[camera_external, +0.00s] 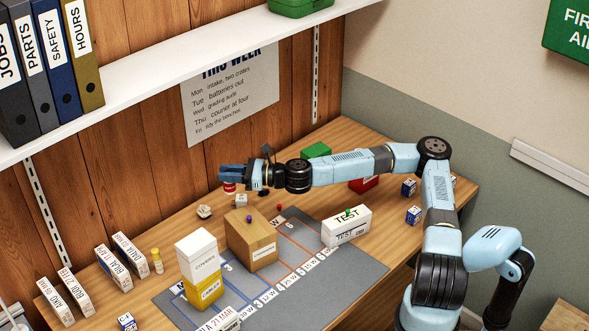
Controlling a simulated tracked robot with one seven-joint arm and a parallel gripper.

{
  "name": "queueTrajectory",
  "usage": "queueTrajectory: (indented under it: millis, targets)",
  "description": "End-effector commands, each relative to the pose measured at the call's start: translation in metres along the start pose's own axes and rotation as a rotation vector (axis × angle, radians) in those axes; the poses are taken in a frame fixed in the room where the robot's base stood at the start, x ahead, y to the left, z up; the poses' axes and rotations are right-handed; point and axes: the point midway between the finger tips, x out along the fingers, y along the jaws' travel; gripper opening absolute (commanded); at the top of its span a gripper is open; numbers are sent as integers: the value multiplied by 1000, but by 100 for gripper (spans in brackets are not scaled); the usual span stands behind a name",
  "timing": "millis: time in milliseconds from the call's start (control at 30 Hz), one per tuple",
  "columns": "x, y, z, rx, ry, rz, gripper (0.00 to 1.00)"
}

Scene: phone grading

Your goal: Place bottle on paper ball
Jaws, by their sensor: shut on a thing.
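A crumpled pale paper ball (204,211) lies on the bench near the back wall, left of the brown carton. My gripper (232,178) is above the bench at the back, to the right of the paper ball and higher in the picture. Its blue fingers are shut on a small red and white thing (229,188), which shows just below them. Most of it is hidden, so I cannot tell if it is a bottle. A small yellow bottle (157,262) stands upright on the bench at the left, beside white boxes.
A brown carton (251,240), a white box on a yellow box (198,269) and a TEST box (346,226) stand on the grey mat (341,269). A shelf (150,80) overhangs the back.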

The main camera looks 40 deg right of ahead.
Motion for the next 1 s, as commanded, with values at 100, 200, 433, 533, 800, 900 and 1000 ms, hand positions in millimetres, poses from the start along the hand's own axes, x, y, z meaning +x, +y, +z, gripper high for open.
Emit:
queueTrajectory:
  millis: [100, 200, 433, 533, 800, 900, 1000]
  targets:
    - [5, -3, -6, 1, 0, -1, 0]
    - [18, -12, -14, 1, 0, -2, 0]
    - [56, -36, -34, 1, 0, -2, 0]
    - [73, -47, -43, 0, 0, -2, 0]
    - [102, -65, -82, 2, 0, 0, 0]
    - [108, -69, -90, 1, 0, -2, 0]
    - [110, -71, -94, 0, -1, -1, 0]
